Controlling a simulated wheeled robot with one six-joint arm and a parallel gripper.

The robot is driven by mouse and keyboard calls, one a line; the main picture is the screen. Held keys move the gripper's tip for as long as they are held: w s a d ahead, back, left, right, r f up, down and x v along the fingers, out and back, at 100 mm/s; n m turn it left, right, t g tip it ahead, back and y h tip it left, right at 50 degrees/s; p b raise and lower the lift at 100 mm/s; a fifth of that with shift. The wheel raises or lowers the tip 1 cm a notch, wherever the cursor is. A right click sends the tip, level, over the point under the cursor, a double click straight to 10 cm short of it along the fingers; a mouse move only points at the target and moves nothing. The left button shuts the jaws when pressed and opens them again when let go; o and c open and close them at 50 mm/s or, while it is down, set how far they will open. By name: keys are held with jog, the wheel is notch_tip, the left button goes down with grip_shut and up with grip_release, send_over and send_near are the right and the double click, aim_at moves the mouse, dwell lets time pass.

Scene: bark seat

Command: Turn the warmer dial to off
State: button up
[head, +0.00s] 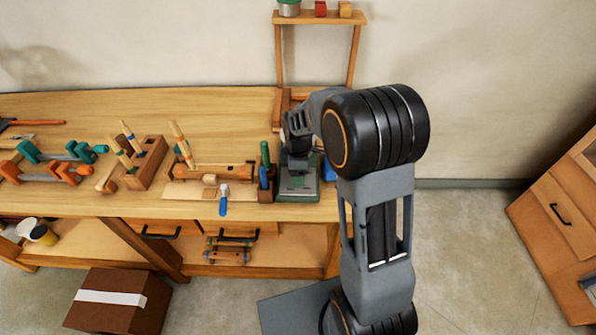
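A small dark green device (299,191), which looks like the warmer, sits at the right end of the wooden workbench, near its front edge. A pale patch shows on its front, but I cannot make out the dial or its setting. My gripper (297,168) points down over the device, in front of its rear part. Its fingers are small and dark here, so I cannot tell whether they touch the device or how far apart they are. My arm covers the area just right of the device.
A block with green- and blue-handled tools (265,182) stands close left of the device. The workbench (225,108) also holds clamps (60,165), a chisel rack (146,163) and a blue-handled tool (224,200). A small shelf (317,17) rises behind. A box (118,300) is on the floor.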

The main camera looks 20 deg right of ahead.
jog(key=shift+o, duration=0.6)
notch_tip(320, 180, up, 14)
jog(key=shift+f, duration=0.15)
dwell(0.5)
jog(key=s+f+m+t, duration=0.1)
jog(key=s+m+t, duration=0.2)
jog(key=s+m, duration=1.1)
jog(key=s, duration=0.3)
jog(key=shift+s+f+m+t, duration=0.15)
jog(key=shift+f+m+t, duration=0.15)
jog(key=shift+t, duration=0.1)
